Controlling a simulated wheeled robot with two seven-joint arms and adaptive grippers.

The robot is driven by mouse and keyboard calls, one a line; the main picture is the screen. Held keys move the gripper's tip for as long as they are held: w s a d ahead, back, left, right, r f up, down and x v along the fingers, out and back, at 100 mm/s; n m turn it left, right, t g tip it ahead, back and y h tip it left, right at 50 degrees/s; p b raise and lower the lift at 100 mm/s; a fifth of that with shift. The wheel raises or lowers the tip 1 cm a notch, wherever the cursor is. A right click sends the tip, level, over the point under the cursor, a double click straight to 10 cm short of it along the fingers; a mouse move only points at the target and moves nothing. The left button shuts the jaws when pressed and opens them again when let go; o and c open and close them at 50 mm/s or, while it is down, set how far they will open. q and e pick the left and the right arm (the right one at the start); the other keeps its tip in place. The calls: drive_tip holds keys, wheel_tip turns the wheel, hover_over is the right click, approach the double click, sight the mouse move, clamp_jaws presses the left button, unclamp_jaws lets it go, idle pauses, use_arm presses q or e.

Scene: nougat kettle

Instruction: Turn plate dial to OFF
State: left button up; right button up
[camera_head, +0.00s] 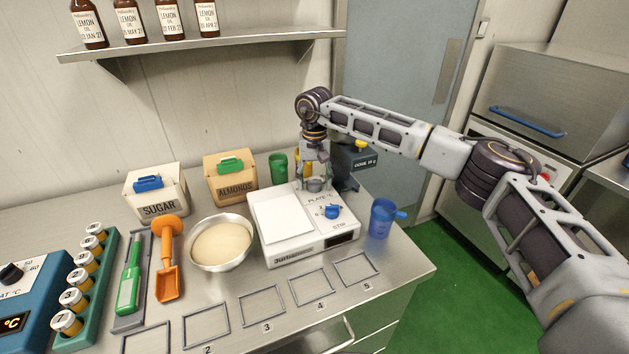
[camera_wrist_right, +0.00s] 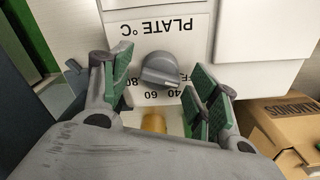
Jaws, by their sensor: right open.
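The white stirring hotplate (camera_head: 300,243) stands on the steel table in the head view, its blank square top to the left and its control panel to the right. The grey plate dial (camera_wrist_right: 166,70) sits under the label "PLATE °C", with 40, 60 and 80 and part of another mark printed around it. Its exact setting cannot be told. My right gripper (camera_head: 315,181) points down over this dial. In the wrist view its green-padded fingers (camera_wrist_right: 163,75) are open, one on each side of the dial, with gaps to it. My left gripper is out of view.
A blue stir dial (camera_head: 332,211) sits on the same panel, nearer the front. A blue jug (camera_head: 382,217) stands right of the hotplate, a bowl of cream-coloured mix (camera_head: 221,264) left. Almonds box (camera_head: 232,185) and green cup (camera_head: 278,165) stand behind. Numbered frames lie in front.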

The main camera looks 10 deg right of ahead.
sight(314, 180)
wheel_tip(314, 180, up, 11)
drive_tip(key=shift+r, duration=0.2)
idle(0.5)
idle(0.3)
